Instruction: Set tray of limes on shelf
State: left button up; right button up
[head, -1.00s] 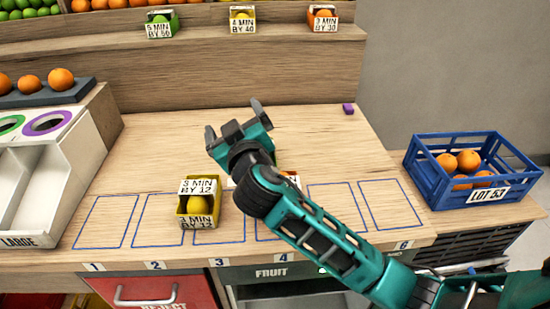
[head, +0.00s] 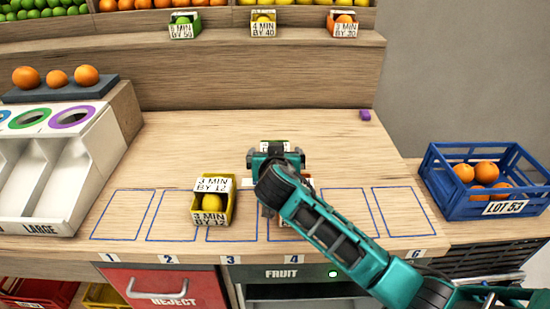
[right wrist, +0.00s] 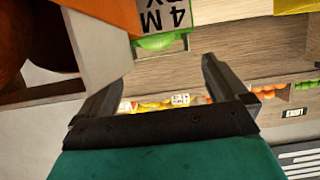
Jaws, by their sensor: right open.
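A green tray with a white label (head: 275,147) stands on the counter, mostly hidden behind my right gripper. In the right wrist view a green lime (right wrist: 158,42) shows in it, beyond the fingertips. My right gripper (head: 275,160) is open, with its jaws around or just over the near side of that tray; contact cannot be told. In the right wrist view its fingers (right wrist: 162,85) are spread with nothing between them. The shelf (head: 110,47) at the back holds a green tray (head: 184,25), a yellow tray (head: 263,24) and an orange tray (head: 343,24). My left gripper is not in view.
A yellow tray (head: 212,202) stands around slot 3. An orange tray (right wrist: 100,14) is near my right gripper, mostly hidden by the arm in the head view. A blue crate of oranges (head: 485,182) is at right, a white sorting bin (head: 60,165) at left. Slots 1 and 2 are empty.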

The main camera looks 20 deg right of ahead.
aim_at(264, 144)
jog(key=shift+x, duration=2.55)
jog(key=shift+c, duration=0.2)
jog(key=c, duration=1)
jog(key=shift+o, duration=0.2)
jog(key=shift+r, duration=0.1)
